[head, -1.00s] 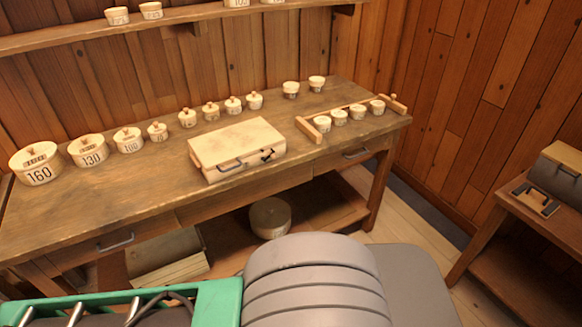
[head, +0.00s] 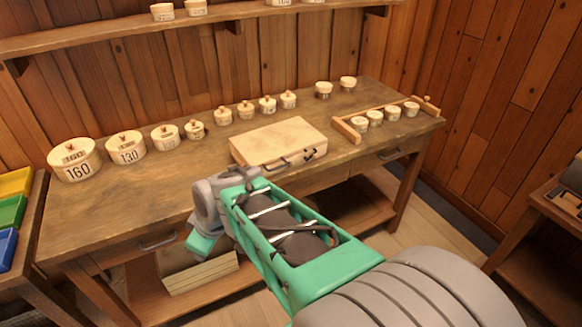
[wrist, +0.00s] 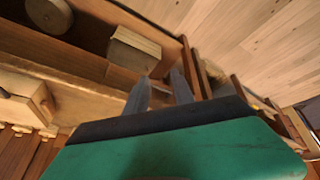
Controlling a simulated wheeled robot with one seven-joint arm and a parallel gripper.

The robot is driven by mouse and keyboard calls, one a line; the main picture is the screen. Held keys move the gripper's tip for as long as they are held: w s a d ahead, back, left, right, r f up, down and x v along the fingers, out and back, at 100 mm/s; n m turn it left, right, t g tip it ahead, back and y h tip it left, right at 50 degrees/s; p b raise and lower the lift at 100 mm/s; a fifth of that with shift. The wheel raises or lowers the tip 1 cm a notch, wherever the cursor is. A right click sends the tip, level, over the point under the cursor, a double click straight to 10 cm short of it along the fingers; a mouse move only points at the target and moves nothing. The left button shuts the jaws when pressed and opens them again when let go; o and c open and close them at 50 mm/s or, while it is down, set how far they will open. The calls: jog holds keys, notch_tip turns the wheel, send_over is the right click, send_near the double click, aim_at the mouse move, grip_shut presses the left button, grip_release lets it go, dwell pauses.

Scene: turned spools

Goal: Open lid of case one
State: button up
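The case (head: 280,138) is a flat pale wooden box with its lid closed. It lies on the wooden workbench, with a dark carrying handle and latch on its front side. It also shows in part at the left edge of the wrist view (wrist: 22,102). My gripper (wrist: 160,76) is open and empty, its two grey fingers apart in the wrist view. In the head view my arm's end is in front of the bench's front edge, left of the case and apart from it. The fingertips cannot be made out there.
Several round lidded pots, such as the one marked 160 (head: 75,160), line the back of the workbench (head: 130,205). A wooden rack (head: 385,120) with small pots stands right of the case. Coloured bins (head: 12,210) are at far left. A box (wrist: 135,48) lies on the lower shelf.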

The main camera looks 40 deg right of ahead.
jog(key=w+d+f+n+t+y, duration=0.1)
jog(key=w+d+f+n+t, duration=0.2)
jog(key=w+d+n, duration=0.35)
jog(key=n+t+h, duration=0.4)
jog(key=t+h, duration=0.1)
jog(key=t, duration=0.3)
send_near(278, 167)
jog(key=w, duration=0.3)
jog(key=shift+m+g, duration=0.25)
jog(key=shift+g, duration=0.05)
jog(key=x, duration=0.2)
jog(key=p+x, duration=0.1)
jog(key=x, duration=0.2)
jog(key=p+x, duration=0.1)
jog(key=x, duration=0.1)
jog(key=shift+w+d+f, duration=0.15)
jog(key=shift+d+f, duration=0.15)
jog(key=shift+f, duration=0.05)
jog(key=shift+c, duration=0.3)
grip_shut()
